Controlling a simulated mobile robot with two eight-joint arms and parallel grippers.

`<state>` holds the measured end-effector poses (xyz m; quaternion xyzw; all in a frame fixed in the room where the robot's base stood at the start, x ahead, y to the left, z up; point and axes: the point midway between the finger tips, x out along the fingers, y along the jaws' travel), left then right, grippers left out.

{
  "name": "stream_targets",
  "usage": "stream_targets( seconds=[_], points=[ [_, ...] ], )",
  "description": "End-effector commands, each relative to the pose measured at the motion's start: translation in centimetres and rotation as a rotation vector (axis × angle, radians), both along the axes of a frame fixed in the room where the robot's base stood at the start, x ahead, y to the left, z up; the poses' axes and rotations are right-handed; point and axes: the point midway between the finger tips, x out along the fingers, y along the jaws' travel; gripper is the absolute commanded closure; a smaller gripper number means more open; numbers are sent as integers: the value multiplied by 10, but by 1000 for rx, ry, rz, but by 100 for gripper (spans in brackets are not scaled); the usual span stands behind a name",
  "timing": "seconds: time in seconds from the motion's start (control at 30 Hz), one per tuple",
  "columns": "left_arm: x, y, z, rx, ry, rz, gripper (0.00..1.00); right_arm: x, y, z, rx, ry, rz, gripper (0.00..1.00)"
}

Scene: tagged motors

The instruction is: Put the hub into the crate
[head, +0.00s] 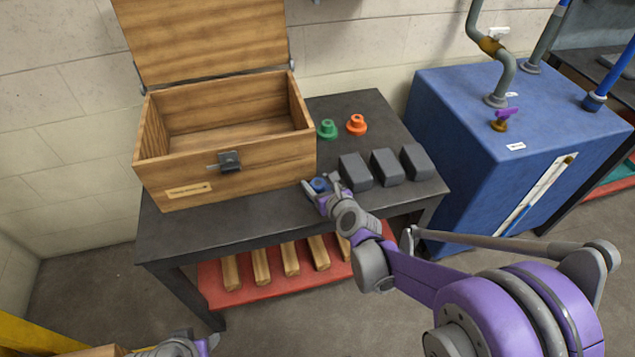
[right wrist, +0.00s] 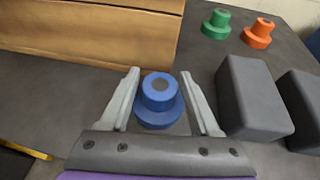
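A blue hub (right wrist: 158,95), a stepped round piece with a wide flange and a narrower top, stands upright on the dark table. It also shows small in the head view (head: 319,185). My right gripper (right wrist: 160,76) is open, with one finger on each side of the blue hub and a small gap on both sides. In the head view the right gripper (head: 320,183) is just in front of the crate's right corner. The wooden crate (head: 245,160) stands on the table's left with its lid raised; its visible inside looks empty. My left gripper (head: 205,344) is partly cut off at the bottom edge.
Green (head: 327,129) and orange (head: 356,125) pieces of similar shape stand behind. Several dark grey blocks (head: 355,172) stand close to the right gripper's right. A blue cabinet (head: 470,150) stands right of the table (head: 230,228). The table's front strip is clear.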

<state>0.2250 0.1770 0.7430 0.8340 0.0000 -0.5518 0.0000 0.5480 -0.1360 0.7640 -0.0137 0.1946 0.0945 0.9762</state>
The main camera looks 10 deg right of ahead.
Motion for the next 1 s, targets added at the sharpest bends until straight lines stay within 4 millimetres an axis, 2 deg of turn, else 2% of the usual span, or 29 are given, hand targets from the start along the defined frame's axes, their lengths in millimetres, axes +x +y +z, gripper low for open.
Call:
stream_targets(
  seconds=[0.03,0.07,0.43,0.57,0.8,1.0],
  points=[
    [0,0,0,0,0,0,50,0,0,1,0,0,0,26],
    [0,0,0,0,0,0,50,0,0,1,0,0,0,22],
    [0,0,6,0,-2,0,50,0,0,6,0,-1,0,22],
    [0,0,8,0,-3,0,50,-18,-4,13,1,0,-2,22],
    [-1,0,20,0,-7,0,50,-66,-14,34,0,-1,-2,22],
    [-1,0,28,0,-10,0,50,-96,-19,46,1,0,-1,22]
  ],
)
